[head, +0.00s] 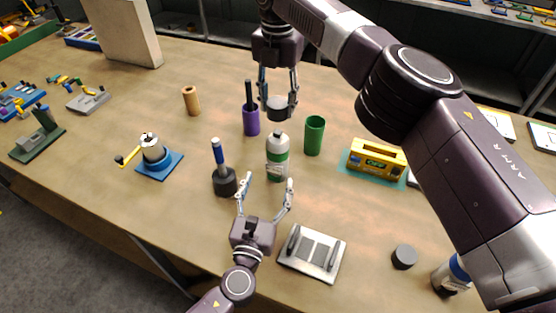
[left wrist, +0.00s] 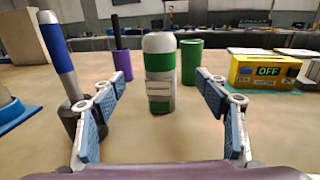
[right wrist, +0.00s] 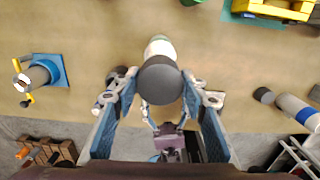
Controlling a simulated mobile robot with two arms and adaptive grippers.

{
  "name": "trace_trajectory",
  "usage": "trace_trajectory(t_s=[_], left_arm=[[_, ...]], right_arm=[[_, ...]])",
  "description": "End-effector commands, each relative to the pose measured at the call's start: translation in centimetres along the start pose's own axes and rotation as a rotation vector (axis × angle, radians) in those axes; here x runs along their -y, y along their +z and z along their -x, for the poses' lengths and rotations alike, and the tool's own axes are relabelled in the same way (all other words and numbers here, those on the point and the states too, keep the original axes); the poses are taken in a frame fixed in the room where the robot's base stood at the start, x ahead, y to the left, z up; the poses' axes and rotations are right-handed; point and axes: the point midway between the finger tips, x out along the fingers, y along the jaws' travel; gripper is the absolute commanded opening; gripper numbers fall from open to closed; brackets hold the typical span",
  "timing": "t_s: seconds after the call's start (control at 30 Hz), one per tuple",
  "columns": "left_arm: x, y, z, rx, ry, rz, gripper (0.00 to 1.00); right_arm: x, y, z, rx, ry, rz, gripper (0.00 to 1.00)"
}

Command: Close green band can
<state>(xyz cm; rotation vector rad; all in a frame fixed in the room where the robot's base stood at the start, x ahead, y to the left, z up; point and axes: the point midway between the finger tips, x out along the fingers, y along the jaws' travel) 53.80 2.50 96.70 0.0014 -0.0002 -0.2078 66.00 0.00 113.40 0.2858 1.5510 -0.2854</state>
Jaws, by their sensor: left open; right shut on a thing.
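The green band can (head: 277,153), white with a green band, stands upright mid-table; its top looks white and rounded. It also shows in the left wrist view (left wrist: 159,62), ahead of and between the fingers. My left gripper (head: 266,186) is open on the near side of the can, fingers pointing at it, with no visible contact. My right gripper (head: 278,97) points down and is shut on a dark round cap (head: 278,107), which appears held above the can. In the right wrist view the cap (right wrist: 160,80) hides part of the can (right wrist: 159,47).
A green cup (head: 314,136), a purple cup (head: 251,120) with a black stick and a blue-handled tool (head: 218,153) in a dark base stand close by. A yellow box (head: 377,158) is to the right. A grey plate (head: 312,252), a loose dark cap (head: 404,257) and a blue-banded can (head: 452,275) are nearer.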

Motion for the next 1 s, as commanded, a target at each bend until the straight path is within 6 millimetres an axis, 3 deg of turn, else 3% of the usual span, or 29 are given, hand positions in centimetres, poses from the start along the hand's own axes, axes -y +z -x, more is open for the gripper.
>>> trace_trajectory(t_s=[0.17, 0.7, 1.0], left_arm=[[-0.1, 0.1, -1.2, 0.002, 0.002, 0.0, 0.68], [-0.1, 0.1, -10.5, 0.001, 0.002, 0.0, 0.68], [0.0, 0.1, -12.0, 0.0, 0.001, 0.002, 0.68]], right_arm=[[0.0, 0.0, 0.0, 0.0, 0.0, -0.001, 0.29], [0.0, 0.0, 0.0, 0.0, 0.0, -0.001, 0.29], [0.0, 0.0, 0.0, 0.0, 0.0, 0.0, 0.29]])
